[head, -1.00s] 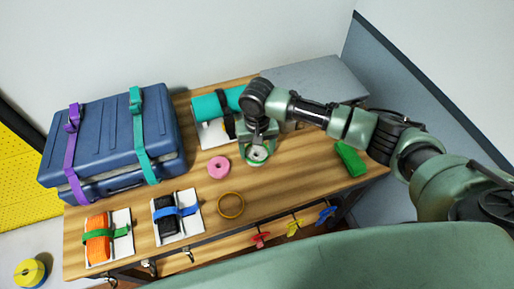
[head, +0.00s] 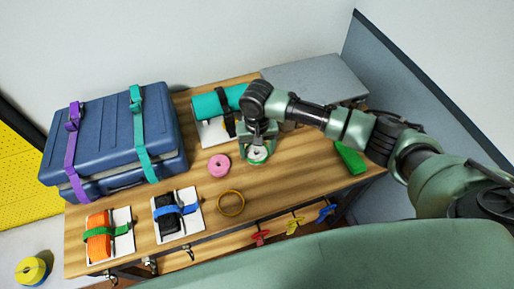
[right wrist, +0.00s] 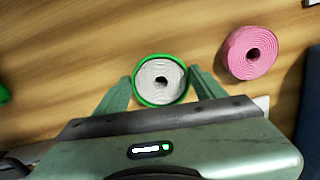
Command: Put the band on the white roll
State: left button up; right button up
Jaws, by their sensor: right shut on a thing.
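The white roll (right wrist: 157,84) stands on the wooden table with its round end and dark core hole facing up. A green band (right wrist: 161,102) encircles it in the right wrist view, close around its rim. How far down the roll the band sits I cannot tell. The fingers of my right gripper (right wrist: 160,88) are on opposite sides of the band, shut on it. In the head view the white roll (head: 257,154) shows just below my right gripper (head: 257,146), which partly hides it and the band. My left gripper is not in view.
A pink roll (head: 219,166) stands close to the left of the white roll. A green block (head: 350,158) lies to the right. A teal roll (head: 215,102) and blue suitcase (head: 115,140) are behind and left.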

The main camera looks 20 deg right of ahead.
jog(key=shift+f+p, duration=0.35)
jog(key=shift+f, duration=0.05)
dwell(1.1)
jog(key=o, duration=1.4)
jog(key=shift+c, duration=0.2)
notch_tip(320, 180, up, 6)
jog(key=p, duration=0.6)
jog(key=shift+f, duration=0.15)
jog(key=shift+r+p, duration=0.55)
jog(key=shift+r, duration=0.65)
jog(key=shift+f, duration=0.1)
